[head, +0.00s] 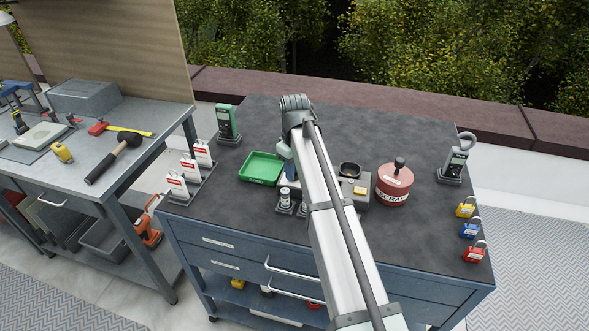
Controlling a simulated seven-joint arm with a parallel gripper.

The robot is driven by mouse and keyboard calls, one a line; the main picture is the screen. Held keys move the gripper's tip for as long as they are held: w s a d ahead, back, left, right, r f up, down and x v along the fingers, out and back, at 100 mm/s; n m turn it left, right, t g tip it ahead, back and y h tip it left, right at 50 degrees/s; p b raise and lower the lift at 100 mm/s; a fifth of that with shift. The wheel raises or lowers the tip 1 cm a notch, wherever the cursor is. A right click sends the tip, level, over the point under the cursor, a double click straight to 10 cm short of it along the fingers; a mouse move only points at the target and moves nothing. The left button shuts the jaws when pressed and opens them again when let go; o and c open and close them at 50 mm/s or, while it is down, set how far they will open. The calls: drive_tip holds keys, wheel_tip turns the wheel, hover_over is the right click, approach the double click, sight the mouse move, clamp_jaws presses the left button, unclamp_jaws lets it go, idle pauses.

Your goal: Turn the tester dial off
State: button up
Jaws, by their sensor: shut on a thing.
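A green handheld tester (228,122) stands in a dark holder at the back left of the cart top. Its dark face is toward me, and its dial is too small to read. A grey clamp-type meter (455,162) stands in a holder at the right. My gripper (289,168) points down near the middle of the cart, right of the green tray, apart from both meters. It is mostly hidden by my arm. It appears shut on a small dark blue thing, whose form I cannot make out.
A green tray (261,168), a red scrap pot (394,185) and a grey box (356,190) with a black cup stand around my arm. White tags (187,166) line the left edge; padlocks (470,230) sit at the right front. The back of the cart top is clear.

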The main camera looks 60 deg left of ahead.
drive_tip(key=o, duration=1.1)
drive_tip(key=shift+c, duration=0.2)
drive_tip(key=shift+r, duration=0.1)
wheel_tip(320, 180, up, 14)
drive_tip(key=shift+f, duration=0.2)
